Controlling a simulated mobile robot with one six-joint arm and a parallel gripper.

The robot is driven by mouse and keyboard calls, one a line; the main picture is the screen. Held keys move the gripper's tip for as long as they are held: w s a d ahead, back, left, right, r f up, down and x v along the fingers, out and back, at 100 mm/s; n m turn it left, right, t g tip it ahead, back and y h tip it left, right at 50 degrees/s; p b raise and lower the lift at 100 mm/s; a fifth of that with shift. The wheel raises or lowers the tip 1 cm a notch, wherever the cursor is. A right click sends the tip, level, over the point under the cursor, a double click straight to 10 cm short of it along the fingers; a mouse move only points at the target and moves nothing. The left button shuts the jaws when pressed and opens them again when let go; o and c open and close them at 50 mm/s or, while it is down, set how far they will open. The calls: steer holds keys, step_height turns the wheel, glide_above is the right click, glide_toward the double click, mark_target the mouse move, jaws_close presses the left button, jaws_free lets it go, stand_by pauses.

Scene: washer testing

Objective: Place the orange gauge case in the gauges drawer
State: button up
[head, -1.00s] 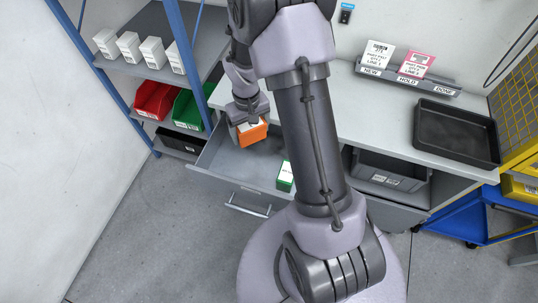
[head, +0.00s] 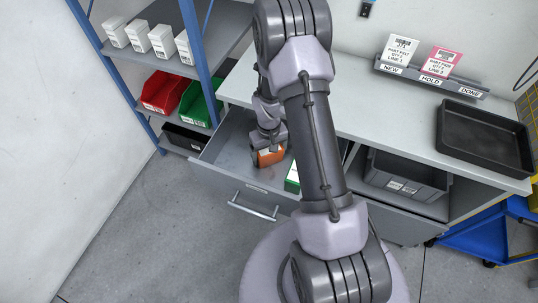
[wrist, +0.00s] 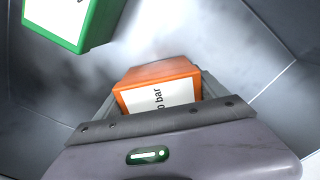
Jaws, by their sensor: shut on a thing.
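The orange gauge case (head: 270,157) is in my gripper (head: 270,148), inside the open gauges drawer (head: 222,158). In the wrist view the case (wrist: 160,72) shows an orange top and a white label with "bar" on it, between the jaws (wrist: 160,105). My gripper is shut on it. Whether the case touches the drawer floor I cannot tell. A green case (head: 292,178) with a white label stands in the same drawer, to the right of the orange one. It also shows at the upper left of the wrist view (wrist: 92,28), apart from the orange case.
The drawer handle (head: 250,207) faces the open floor. A shelf rack with white boxes (head: 163,40), a red bin (head: 165,92) and a green bin (head: 203,103) stands at the left. A black tray (head: 484,135) lies on the worktop, and a grey bin (head: 403,180) sits below.

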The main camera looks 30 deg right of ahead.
steer(key=shift+f, duration=0.1)
steer(key=o, duration=1.6)
steer(key=shift+c, duration=0.2)
step_height(320, 180, up, 12)
steer(key=p, duration=0.4)
steer(key=shift+p, duration=0.3)
steer(key=s+a+r+t, duration=0.1)
steer(key=a+r, duration=0.2)
steer(key=r, duration=0.4)
steer(key=s+a+r+m+t, duration=0.1)
steer(key=a+r, duration=0.1)
steer(key=r, duration=0.4)
steer(key=s+a+r+t, duration=0.1)
steer(key=a+r, duration=0.2)
steer(key=r, duration=0.4)
steer(key=s+a+r+m+t+y, duration=0.1)
steer(key=s+a+r, duration=0.3)
steer(key=s, duration=0.3)
steer(key=s+a+r+m+t+y, duration=0.1)
steer(key=s+a+r, duration=0.3)
steer(key=s+r, duration=0.2)
steer(key=shift+s+a+r+t, duration=0.3)
steer(key=shift+s+r+t, duration=0.1)
steer(key=shift+s, duration=0.65)
